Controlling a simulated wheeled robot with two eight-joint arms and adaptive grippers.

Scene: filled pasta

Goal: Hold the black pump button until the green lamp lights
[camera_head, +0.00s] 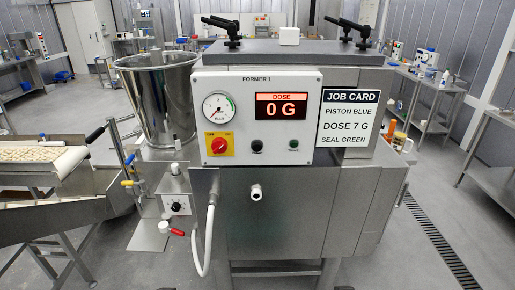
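A grey-white control panel (257,84) headed FORMER 1 is on the front of a steel machine. A small round black button (257,145) is on its lower middle; its tiny label is too small to read. To its right is a small dark green round lamp (293,145), which looks unlit. The display (281,106) reads DOSE 0 G. A red rotary switch (219,146) on a yellow plate is at the lower left, under a round gauge (218,107). Neither of my grippers shows, and nothing covers the button.
A job card (348,118) reads PISTON BLUE, DOSE 7 G, SEAL GREEN. A steel hopper (160,95) stands left of the panel. A white nozzle (256,192) sticks out below, beside a white hose (207,240). A conveyor (40,160) is at the left. The panel's front is clear.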

